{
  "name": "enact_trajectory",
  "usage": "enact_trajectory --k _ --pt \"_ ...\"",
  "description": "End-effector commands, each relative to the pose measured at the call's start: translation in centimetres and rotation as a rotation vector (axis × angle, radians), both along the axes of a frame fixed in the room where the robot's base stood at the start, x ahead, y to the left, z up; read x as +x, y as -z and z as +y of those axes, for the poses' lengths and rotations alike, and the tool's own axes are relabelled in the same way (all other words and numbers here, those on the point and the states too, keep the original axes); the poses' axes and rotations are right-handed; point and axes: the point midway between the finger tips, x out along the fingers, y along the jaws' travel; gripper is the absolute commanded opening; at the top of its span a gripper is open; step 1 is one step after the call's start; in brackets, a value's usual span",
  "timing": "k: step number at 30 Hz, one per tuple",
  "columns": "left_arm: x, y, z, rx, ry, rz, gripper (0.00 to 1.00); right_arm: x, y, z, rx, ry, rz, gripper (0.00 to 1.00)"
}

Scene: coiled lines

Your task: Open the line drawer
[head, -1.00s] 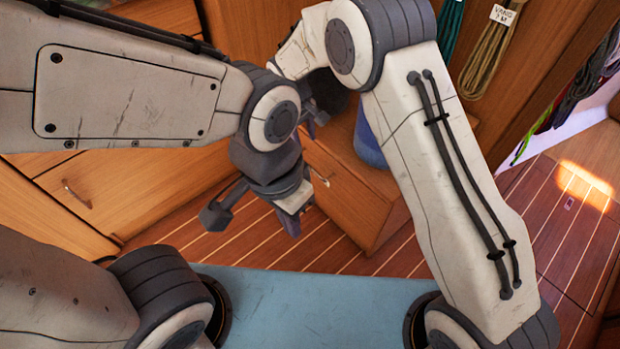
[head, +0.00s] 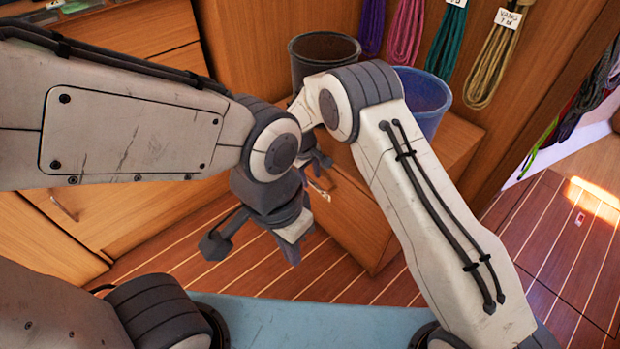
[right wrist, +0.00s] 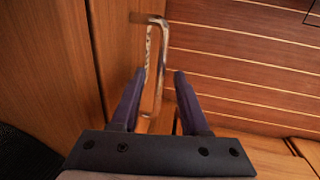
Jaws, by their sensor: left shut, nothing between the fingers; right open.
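The drawer front (head: 358,222) is the wooden face of a low cabinet, and it looks shut. In the right wrist view the handle (right wrist: 155,70) stands between the two fingers of my right gripper (right wrist: 160,78), which is open with a gap around the bar. In the head view my right gripper (head: 318,162) is mostly hidden by my arm. My left gripper (head: 292,250) is shut and empty, hanging above the floor in front of the cabinet.
A dark bin (head: 312,48) and a blue bin (head: 428,98) stand on the cabinet top. Coiled lines (head: 405,32) hang on the wooden wall behind. Another drawer with a handle (head: 64,207) is at left.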

Motion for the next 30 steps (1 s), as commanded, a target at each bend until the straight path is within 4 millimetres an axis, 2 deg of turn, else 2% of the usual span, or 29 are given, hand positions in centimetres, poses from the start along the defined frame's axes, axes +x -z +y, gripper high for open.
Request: enact_trajectory --k 7,8,9,11,30 --pt "0.0 0.0 0.0 0.0 0.0 0.0 0.0 0.04 0.05 -0.02 0.0 0.0 0.0 0.45" --pt "0.0 0.01 0.0 0.0 0.0 0.0 0.0 0.03 0.05 -0.03 0.0 0.0 0.0 0.37" --pt "0.0 0.01 0.0 0.0 0.0 0.0 0.0 0.02 0.05 -0.02 0.0 0.0 0.0 0.22" --pt "0.0 0.01 0.0 0.0 0.0 0.0 0.0 0.02 0.05 -0.02 0.0 0.0 0.0 0.0" --pt "0.0 0.01 0.0 0.0 0.0 0.0 0.0 0.0 0.04 -0.01 -0.001 0.0 0.001 0.0"
